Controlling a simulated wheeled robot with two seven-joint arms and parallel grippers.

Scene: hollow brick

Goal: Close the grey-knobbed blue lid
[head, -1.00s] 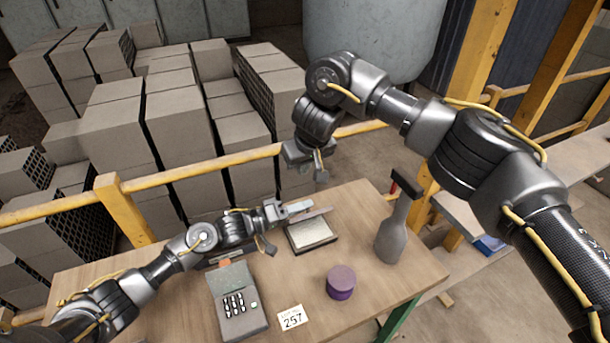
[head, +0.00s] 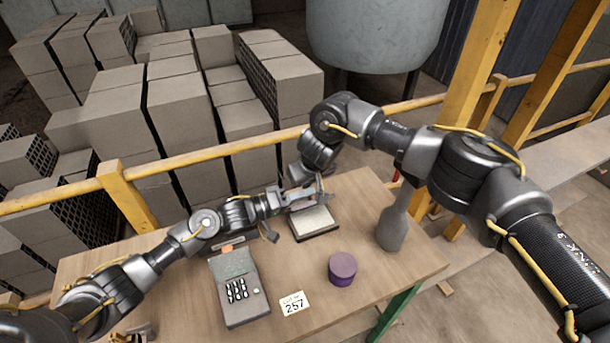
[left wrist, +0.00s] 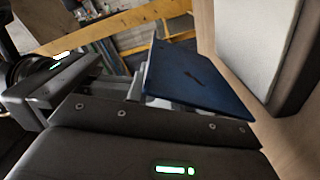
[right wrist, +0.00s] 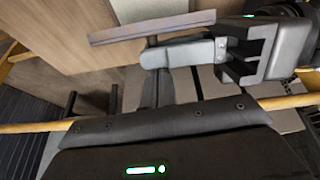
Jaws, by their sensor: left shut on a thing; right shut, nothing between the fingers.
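The blue lid (left wrist: 195,78) is a thin flat plate, standing tilted in the left wrist view. In the right wrist view the lid (right wrist: 150,28) shows nearly edge-on. It belongs to a dark shallow box with a pale pad (head: 313,222), which is open on the table. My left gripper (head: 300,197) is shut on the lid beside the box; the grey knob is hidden. My right gripper (head: 312,186) is shut and empty, close above the left gripper. The two grippers overlap in the head view, so I cannot tell whether they touch.
A grey bottle-shaped object (head: 393,228) stands at the right. A yellow rail (head: 220,157) runs behind, with stacked bricks beyond.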

